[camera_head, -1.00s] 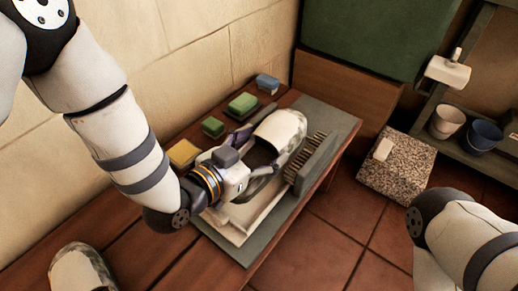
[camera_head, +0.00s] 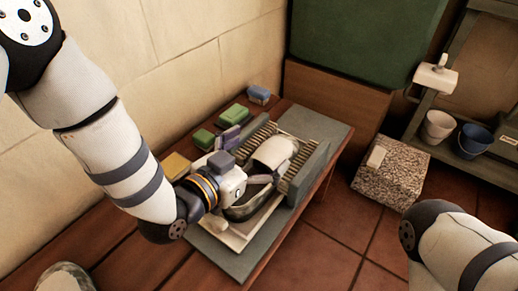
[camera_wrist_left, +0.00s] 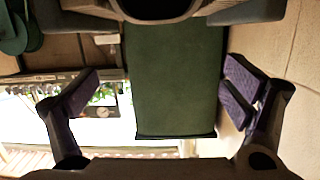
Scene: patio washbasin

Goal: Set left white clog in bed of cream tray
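A white, grey-patterned clog (camera_head: 272,154) lies in the cream tray (camera_head: 232,240), its toe toward the back right by the bristles. Its dark opening faces up toward my gripper. My left gripper (camera_head: 248,162) is over the tray at the clog's open end. Its purple-padded fingers stand wide apart. In the left wrist view my left gripper (camera_wrist_left: 160,92) has nothing between its fingertips. The gripper hides part of the clog and tray, so contact cannot be told. A second clog (camera_head: 66,278) is cut off at the lower left. My right gripper is out of view.
A bristle brush strip and grey upright (camera_head: 308,174) border the tray's right side. Green blocks (camera_head: 233,115), a yellow sponge (camera_head: 176,166) and a blue block (camera_head: 259,94) line the wall side. A speckled stone block (camera_head: 390,180) and buckets (camera_head: 438,126) stand right.

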